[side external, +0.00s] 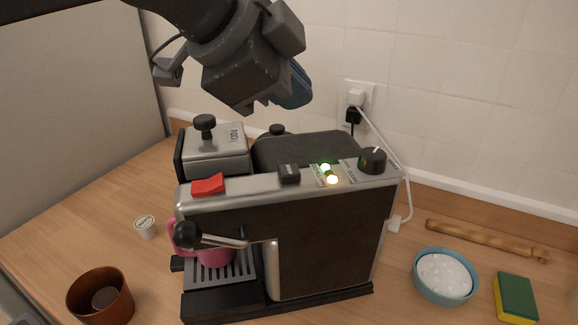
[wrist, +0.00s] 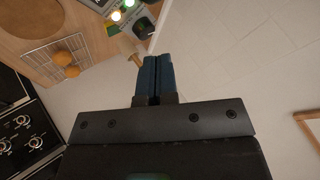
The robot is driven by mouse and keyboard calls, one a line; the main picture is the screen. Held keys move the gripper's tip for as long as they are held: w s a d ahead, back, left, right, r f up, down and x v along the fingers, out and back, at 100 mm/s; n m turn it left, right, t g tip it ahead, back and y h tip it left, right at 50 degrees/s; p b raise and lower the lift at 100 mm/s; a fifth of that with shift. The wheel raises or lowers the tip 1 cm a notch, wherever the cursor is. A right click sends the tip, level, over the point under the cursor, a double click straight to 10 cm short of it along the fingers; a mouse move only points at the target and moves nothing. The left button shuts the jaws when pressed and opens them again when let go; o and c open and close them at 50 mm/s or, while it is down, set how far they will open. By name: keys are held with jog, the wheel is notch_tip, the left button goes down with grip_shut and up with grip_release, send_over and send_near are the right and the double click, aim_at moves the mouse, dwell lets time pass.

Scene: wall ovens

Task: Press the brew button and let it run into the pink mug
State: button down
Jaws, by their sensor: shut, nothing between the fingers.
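The coffee machine (side external: 330,240) stands upright on the wooden counter. I cannot read which control is the brew button. The pink mug (side external: 215,257) stands on the drip tray, partly hidden by a lever. My gripper (side external: 295,92) is shut and empty, above the machine and apart from it. In the wrist view its blue fingers (wrist: 154,62) are together; the lights (wrist: 116,15) show beyond.
A pod (side external: 145,227) and a brown cup (side external: 101,296) are at left. A blue bowl (side external: 444,274), a sponge (side external: 515,297) and a rolling pin (side external: 487,240) lie at right. A cord (side external: 386,145) runs from the wall socket. A wire rack (wrist: 62,62) shows in the wrist view.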

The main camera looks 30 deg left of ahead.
aim_at(290, 172)
jog(key=shift+f, duration=3.2)
jog(key=shift+f, duration=0.45)
jog(key=shift+f, duration=0.55)
jog(key=shift+r, duration=1)
jog(key=shift+r, duration=2.5)
